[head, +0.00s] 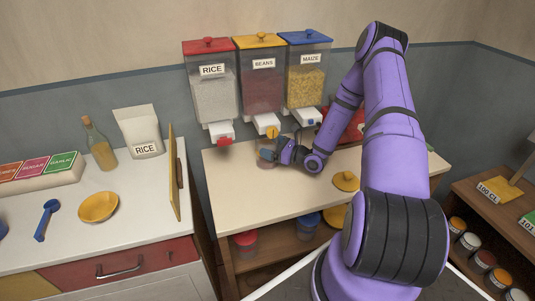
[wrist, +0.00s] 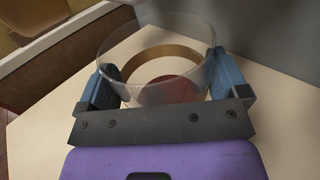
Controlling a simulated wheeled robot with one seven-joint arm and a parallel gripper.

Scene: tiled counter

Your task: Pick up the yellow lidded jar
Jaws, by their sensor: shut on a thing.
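A clear, open-topped jar (wrist: 158,68) stands between the fingers of my gripper (wrist: 162,88) in the wrist view. A tan ring and a reddish-brown patch show low in it. My gripper is shut around the jar's sides. In the head view the jar (head: 266,158) and my gripper (head: 274,154) are at the left back of the wooden table, below the beans dispenser. A yellow lid with a knob (head: 346,181) lies apart on the table to the right. The jar is partly hidden by my gripper in the head view.
Rice (head: 211,90), beans (head: 260,85) and maize (head: 307,83) dispensers hang on the wall above the table (head: 250,199). Red-lidded (head: 245,240), blue-lidded (head: 307,222) and yellow-topped (head: 336,217) containers are on the shelf below. A yellow board (head: 175,172) stands at the left counter's edge. The table's front left is clear.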

